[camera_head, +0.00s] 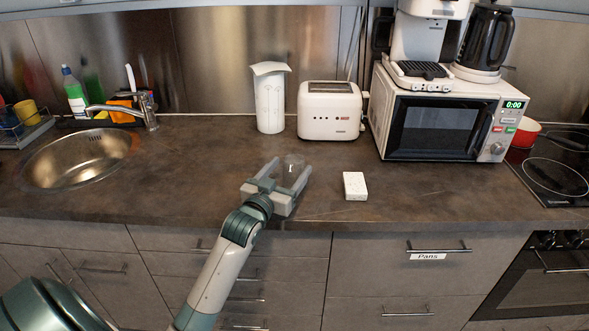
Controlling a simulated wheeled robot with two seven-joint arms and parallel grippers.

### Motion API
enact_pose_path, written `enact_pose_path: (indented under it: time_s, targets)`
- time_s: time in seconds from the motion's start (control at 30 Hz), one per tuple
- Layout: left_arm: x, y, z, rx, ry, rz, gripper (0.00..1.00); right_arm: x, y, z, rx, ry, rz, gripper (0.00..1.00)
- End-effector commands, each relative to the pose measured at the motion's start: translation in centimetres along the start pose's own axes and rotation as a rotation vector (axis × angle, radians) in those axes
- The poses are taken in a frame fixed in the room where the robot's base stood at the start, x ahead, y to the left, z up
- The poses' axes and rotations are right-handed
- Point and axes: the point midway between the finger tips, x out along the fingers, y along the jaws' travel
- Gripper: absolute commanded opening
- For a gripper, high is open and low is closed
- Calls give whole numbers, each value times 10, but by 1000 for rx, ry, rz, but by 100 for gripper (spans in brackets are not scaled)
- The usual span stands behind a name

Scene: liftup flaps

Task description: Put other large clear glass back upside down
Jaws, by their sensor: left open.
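A clear glass (291,163) stands on the brown countertop in front of the toaster. It is see-through and small in view, so I cannot tell which way up it is. My left gripper (287,172) reaches in from the front, low over the counter. Its two fingers are open and lie to either side of the glass, pointing away toward the back wall. I cannot tell whether a finger touches the glass. My right gripper is not in view.
A small white box (355,186) lies right of my left gripper. A sink (82,158) is at left, a hob (556,175) at right. Lift-up cabinet flaps edge the top.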

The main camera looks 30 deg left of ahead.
Motion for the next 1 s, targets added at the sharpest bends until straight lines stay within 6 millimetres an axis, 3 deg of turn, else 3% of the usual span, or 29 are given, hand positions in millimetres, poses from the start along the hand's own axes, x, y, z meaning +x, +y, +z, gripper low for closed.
enact_pose_path:
  time_s: [0.2,0.67,0.9,1.0]
  targets:
    - [19,0,0,0,-1,0,68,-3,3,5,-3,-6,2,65]
    - [19,0,0,0,0,0,68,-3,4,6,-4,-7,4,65]
    - [19,0,0,0,0,0,18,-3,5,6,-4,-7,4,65]
    - [19,0,-1,0,1,0,18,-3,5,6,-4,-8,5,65]
